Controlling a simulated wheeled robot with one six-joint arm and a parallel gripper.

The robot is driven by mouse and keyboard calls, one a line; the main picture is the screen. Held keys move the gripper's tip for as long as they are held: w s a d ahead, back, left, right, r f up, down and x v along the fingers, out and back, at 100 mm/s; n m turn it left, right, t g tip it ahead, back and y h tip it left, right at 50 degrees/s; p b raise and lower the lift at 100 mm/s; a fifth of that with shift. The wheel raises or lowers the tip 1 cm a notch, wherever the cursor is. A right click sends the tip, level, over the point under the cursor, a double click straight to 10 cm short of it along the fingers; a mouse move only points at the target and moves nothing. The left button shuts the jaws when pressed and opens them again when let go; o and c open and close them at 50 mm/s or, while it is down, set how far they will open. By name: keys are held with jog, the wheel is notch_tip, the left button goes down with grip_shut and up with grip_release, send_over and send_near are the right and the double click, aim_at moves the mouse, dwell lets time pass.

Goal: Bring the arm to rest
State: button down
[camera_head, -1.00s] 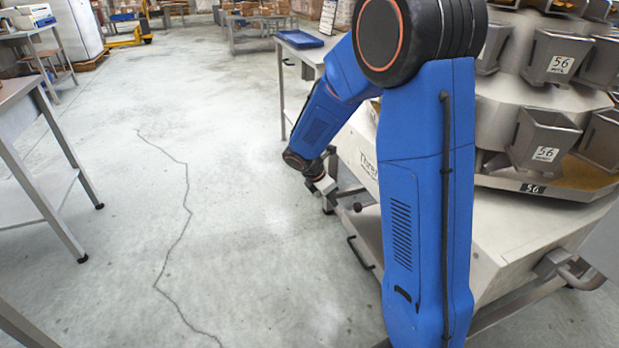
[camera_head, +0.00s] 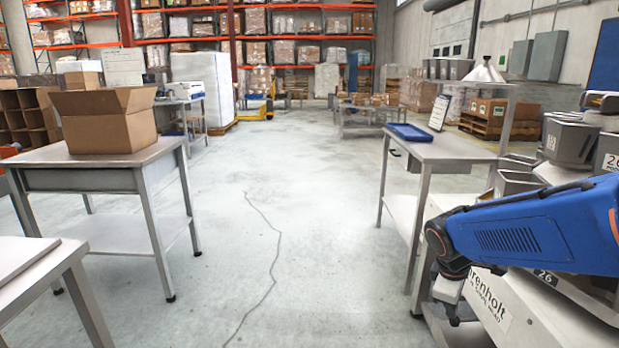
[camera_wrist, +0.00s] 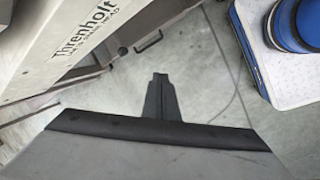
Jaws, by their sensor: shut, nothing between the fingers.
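My blue arm (camera_head: 530,228) reaches in from the right edge of the head view, bent at a dark joint with its wrist pointing down. My gripper (camera_head: 453,312) hangs low beside the front of the weigher (camera_head: 515,310); its fingers are small there. In the wrist view my gripper (camera_wrist: 160,82) points away over the bare floor. Its fingers are together and nothing is between them. The weigher's lettered panel (camera_wrist: 75,45) shows at the upper left of the wrist view, apart from the fingers.
A steel table (camera_head: 430,149) with a blue tray (camera_head: 410,131) stands beyond the arm. At the left, a table (camera_head: 165,148) carries an open cardboard box (camera_head: 105,122). The cracked concrete floor (camera_head: 300,250) between is clear. Pallet racks stand at the back.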

jog(key=s+a+r+m+t+y, duration=0.1)
jog(key=s+a+r+m, duration=0.1)
jog(key=s+m, duration=0.3)
jog(key=s+a+r+m+t+y, duration=0.1)
jog(key=s+a+r+m+y, duration=0.1)
jog(key=s, duration=1.1)
jog(key=a+r+m, duration=0.1)
jog(key=r+m, duration=0.1)
jog(key=m, duration=0.1)
jog(key=shift+t, duration=0.3)
